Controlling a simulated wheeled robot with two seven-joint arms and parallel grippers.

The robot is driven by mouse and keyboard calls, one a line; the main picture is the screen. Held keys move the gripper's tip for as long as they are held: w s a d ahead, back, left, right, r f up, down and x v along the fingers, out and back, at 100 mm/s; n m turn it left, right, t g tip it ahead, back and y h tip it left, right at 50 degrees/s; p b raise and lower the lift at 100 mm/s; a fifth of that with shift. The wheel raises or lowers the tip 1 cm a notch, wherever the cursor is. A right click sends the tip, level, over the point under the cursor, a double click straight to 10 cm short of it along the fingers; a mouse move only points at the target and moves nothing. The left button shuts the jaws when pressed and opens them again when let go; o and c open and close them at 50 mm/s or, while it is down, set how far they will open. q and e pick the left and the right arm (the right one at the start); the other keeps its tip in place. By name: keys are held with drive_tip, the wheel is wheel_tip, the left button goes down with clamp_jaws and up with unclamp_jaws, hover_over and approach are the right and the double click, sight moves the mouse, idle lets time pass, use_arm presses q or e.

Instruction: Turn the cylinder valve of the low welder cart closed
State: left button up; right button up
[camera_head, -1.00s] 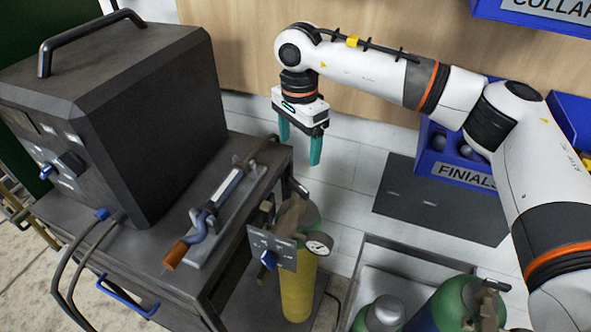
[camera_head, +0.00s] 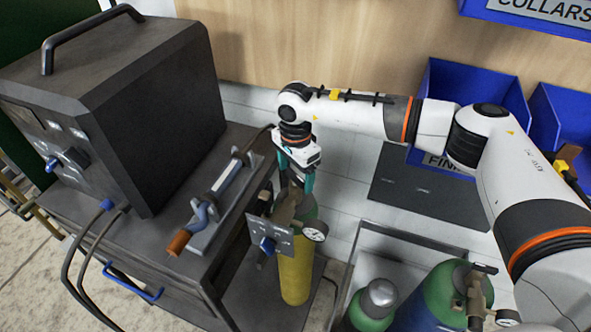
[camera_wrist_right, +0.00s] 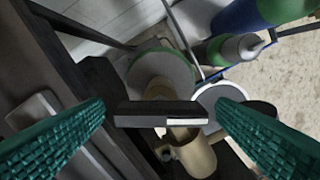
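The low welder cart (camera_head: 215,262) carries a yellow gas cylinder (camera_head: 295,275) with a green shoulder. A brass cylinder valve (camera_head: 286,208) sits on its top, with a round gauge (camera_head: 314,231) beside it. My right gripper (camera_head: 296,184) is just above the valve, pointing down. In the right wrist view its teal fingers (camera_wrist_right: 160,106) are apart. A dark flat bar, seemingly the valve handle (camera_wrist_right: 155,113), spans the gap between them. I cannot tell whether the fingertips touch it. The brass valve body (camera_wrist_right: 190,152) shows below. My left gripper is not in view.
The dark welder box (camera_head: 120,110) and a tool with an orange grip (camera_head: 178,242) sit on the cart. Green cylinders (camera_head: 380,300) stand at right. Blue bins (camera_head: 450,90) are behind.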

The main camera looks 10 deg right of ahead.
drive_tip(key=c, duration=1)
drive_tip(key=shift+o, duration=0.2)
